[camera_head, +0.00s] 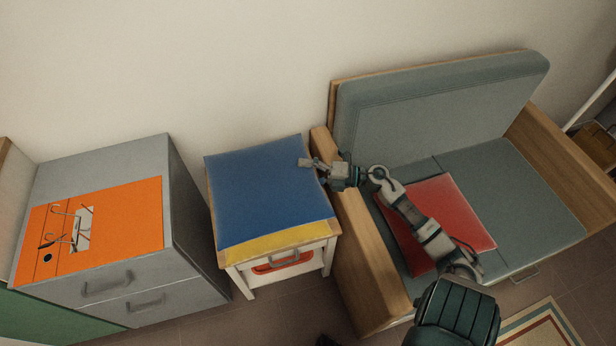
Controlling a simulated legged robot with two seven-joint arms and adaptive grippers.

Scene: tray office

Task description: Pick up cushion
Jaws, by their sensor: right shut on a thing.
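A flat blue square cushion (268,190) lies over the top of a small white and wooden side table (290,244). A strip of yellow (280,240) shows along its front edge. My right gripper (308,163) is at the blue cushion's right edge, near its back corner, and is shut on that edge; its fingertips are small in the picture. A red cushion (465,208) lies on the sofa seat, partly hidden behind my right arm. My left gripper is not in view.
A grey-green sofa (440,110) with wooden arms stands on the right; its left arm (362,255) is close beside the side table. A grey drawer cabinet (190,225) with an orange top panel (130,215) stands on the left. A striped rug (540,330) lies at the lower right.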

